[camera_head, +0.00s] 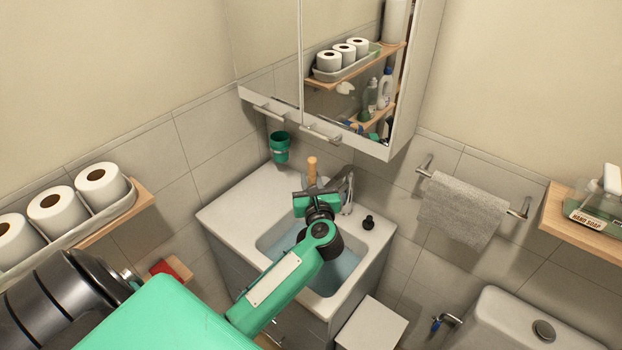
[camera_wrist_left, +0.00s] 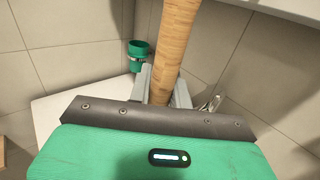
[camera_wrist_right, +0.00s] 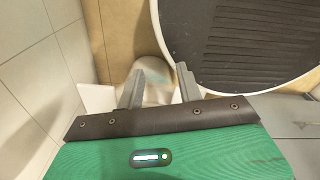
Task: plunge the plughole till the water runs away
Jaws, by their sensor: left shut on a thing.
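My left gripper (camera_head: 313,192) is over the back of the sink basin, shut on the wooden handle (camera_wrist_left: 172,45) of the plunger. The handle's top (camera_head: 311,168) also shows in the head view, pointing up beside the tap. The plunger's lower end is hidden behind my gripper and arm. The sink (camera_head: 236,205) is a white basin holding bluish water (camera_head: 341,270); its plughole is not visible. The tap (camera_head: 345,190) stands at the back of the basin. My right gripper (camera_wrist_right: 158,88) shows only in its own wrist view, with its fingers apart and nothing seen between them.
A black plug (camera_head: 368,223) lies on the sink's right ledge. A green cup (camera_head: 280,147) is on the wall behind. A mirror cabinet (camera_head: 350,75) overhangs the sink. A towel (camera_head: 460,209) hangs at the right. Toilet rolls (camera_head: 57,208) sit on a shelf at the left.

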